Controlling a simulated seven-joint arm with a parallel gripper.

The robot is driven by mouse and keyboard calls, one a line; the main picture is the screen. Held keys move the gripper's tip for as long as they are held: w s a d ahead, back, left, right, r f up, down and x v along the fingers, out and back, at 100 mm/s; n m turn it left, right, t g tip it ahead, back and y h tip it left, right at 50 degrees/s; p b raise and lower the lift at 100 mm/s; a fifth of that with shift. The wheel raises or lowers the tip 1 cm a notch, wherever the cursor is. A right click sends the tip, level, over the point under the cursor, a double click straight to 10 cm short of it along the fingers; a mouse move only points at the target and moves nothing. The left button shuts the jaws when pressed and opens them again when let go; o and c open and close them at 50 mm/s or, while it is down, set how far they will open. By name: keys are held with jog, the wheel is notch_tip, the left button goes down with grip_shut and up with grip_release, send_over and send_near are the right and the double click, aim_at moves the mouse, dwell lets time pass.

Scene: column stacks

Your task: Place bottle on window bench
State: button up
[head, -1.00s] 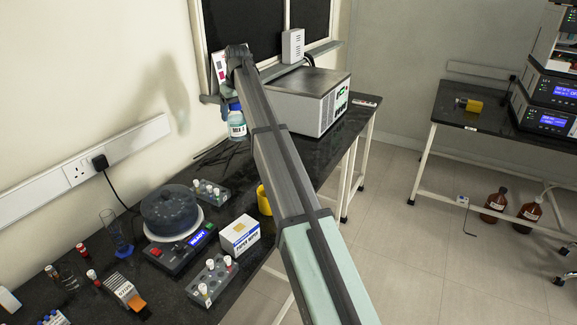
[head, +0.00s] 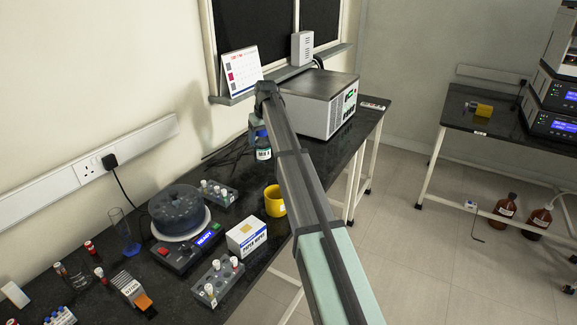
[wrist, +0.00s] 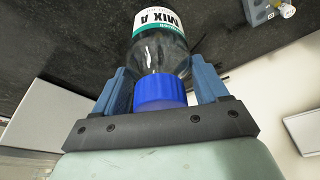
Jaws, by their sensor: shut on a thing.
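The bottle (head: 263,152) has a blue cap and a white and green label reading MIX A. It is upright over the far part of the black window bench (head: 190,272), below the window. In the wrist view the bottle (wrist: 160,45) sits between two blue fingers, its blue cap nearest the palm. My gripper (wrist: 162,88) is shut on it near the cap and neck. In the head view my arm partly hides the gripper. I cannot tell whether the bottle's base touches the bench top.
A grey boxy instrument (head: 319,102) stands right of the bottle. A calendar (head: 241,73) stands on the window sill behind. Dark bench surface shows around the bottle.

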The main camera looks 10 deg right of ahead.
aim_at(265, 139)
jog(key=shift+f, duration=5)
jog(key=shift+f, duration=0.1)
jog(key=o, duration=1.4)
jog(key=v, duration=1.2)
